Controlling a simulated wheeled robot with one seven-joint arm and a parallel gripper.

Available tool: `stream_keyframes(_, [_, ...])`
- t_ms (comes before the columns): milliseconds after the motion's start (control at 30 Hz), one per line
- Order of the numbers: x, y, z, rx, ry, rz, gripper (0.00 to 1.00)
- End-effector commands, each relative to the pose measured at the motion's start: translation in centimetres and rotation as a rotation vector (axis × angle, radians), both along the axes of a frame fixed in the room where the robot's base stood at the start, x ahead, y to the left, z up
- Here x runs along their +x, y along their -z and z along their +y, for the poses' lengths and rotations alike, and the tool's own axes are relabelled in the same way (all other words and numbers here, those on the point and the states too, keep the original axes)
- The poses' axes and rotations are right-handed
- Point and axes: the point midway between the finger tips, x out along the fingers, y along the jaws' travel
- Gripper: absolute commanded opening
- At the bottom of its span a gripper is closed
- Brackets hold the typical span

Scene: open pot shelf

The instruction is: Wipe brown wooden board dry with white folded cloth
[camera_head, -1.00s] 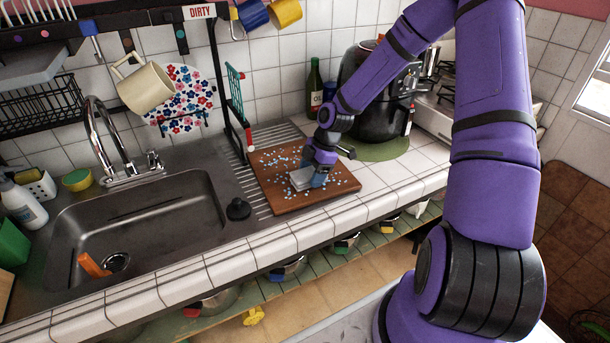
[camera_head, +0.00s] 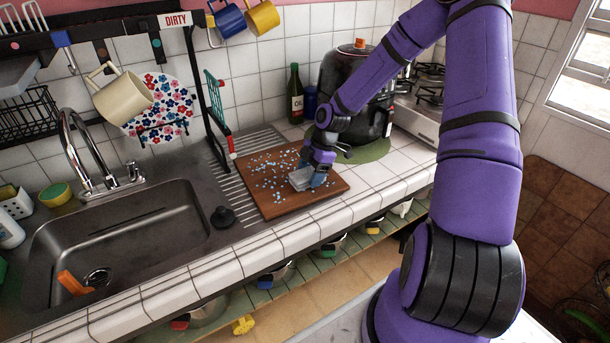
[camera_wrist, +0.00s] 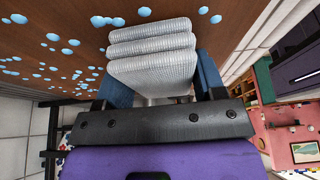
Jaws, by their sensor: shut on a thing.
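The brown wooden board (camera_head: 288,203) lies at the right of the sink, partly over the ribbed drainer. Light-blue water drops (camera_head: 272,178) are scattered on it, mostly on its left and far parts. My gripper (camera_head: 311,180) is low over the board's right half and shut on the white folded cloth (camera_head: 302,179). In the wrist view the cloth (camera_wrist: 152,50) shows as several stacked layers between the blue fingers, at the board's surface (camera_wrist: 240,22). Drops (camera_wrist: 62,45) lie to its left there. Whether the cloth presses on the board is hard to tell.
The sink (camera_head: 125,245) is at the left, with a black stopper (camera_head: 223,217) on its edge. A black rack upright (camera_head: 207,105) stands behind the board's left side. Tiled counter at right is clear.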

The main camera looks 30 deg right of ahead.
Motion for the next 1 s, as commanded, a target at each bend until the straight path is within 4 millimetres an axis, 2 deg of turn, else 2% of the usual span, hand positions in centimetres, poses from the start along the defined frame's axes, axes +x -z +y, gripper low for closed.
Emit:
stream_keyframes(200, [-0.2, 0.1, -1.8, 0.0, 0.005, 0.002, 0.44])
stream_keyframes(467, [-0.2, 0.0, -2.6, 0.0, 0.003, 0.002, 0.44])
stream_keyframes(800, [-0.3, -0.3, -4.9, 0.0, 0.002, 0.0, 0.44])
stream_keyframes(1000, [-0.2, -0.3, -5.4, 0.0, -0.001, -0.001, 0.44])
